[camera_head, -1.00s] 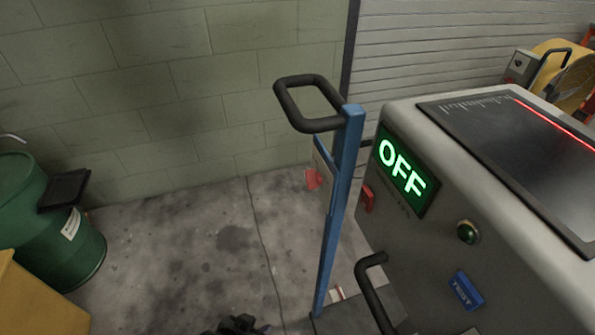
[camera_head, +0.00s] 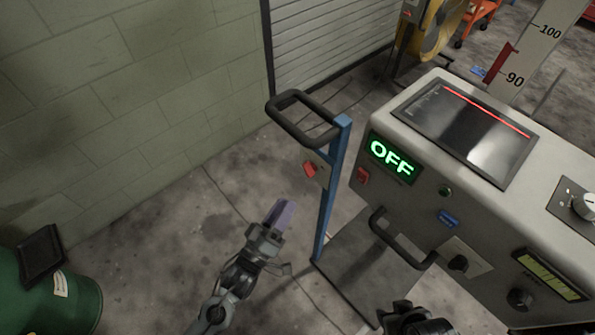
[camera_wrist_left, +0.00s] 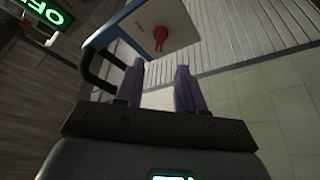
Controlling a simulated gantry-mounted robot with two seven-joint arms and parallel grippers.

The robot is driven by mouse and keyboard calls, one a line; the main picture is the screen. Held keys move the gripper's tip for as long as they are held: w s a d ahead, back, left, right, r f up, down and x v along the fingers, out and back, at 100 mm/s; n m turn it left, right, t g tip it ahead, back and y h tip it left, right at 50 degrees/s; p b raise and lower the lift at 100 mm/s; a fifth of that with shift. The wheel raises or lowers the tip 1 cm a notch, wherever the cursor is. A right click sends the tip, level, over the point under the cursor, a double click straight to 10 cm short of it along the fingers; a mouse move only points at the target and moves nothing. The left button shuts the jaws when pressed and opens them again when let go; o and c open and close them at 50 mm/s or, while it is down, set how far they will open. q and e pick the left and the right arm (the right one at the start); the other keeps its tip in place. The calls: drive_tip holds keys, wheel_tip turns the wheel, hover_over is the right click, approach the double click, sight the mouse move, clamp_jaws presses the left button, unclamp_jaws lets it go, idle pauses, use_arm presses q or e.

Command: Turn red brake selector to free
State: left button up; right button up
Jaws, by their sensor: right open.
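The red brake selector (camera_head: 310,169) is a small red handle on a pale plate on the blue post (camera_head: 332,190). It also shows in the left wrist view (camera_wrist_left: 159,38), beyond the fingers and near the top. My left gripper (camera_head: 284,208) is below and left of the selector, apart from it. Its two purple fingers stand apart with nothing between them, as the left wrist view (camera_wrist_left: 158,78) shows. My right gripper (camera_head: 405,312) is dark and only partly in view at the bottom edge, below the console; its fingertips are hard to make out.
A black loop handle (camera_head: 272,108) tops the blue post. The grey console (camera_head: 450,215) stands to the right, with a lit OFF sign (camera_head: 391,158), a red switch (camera_head: 362,176) and a black handle (camera_head: 400,245). A green drum (camera_head: 80,300) is at lower left. Floor left of the post is clear.

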sight(306, 173)
use_arm(q)
drive_tip(key=b+x, duration=0.2)
drive_tip(key=x, duration=0.6)
drive_tip(key=shift+w+d, duration=0.25)
drive_tip(key=shift+w, duration=0.1)
drive_tip(key=shift+w+d+r, duration=0.2)
drive_tip(key=shift+w+d, duration=0.05)
drive_tip(key=shift+w, duration=0.25)
clamp_jaws()
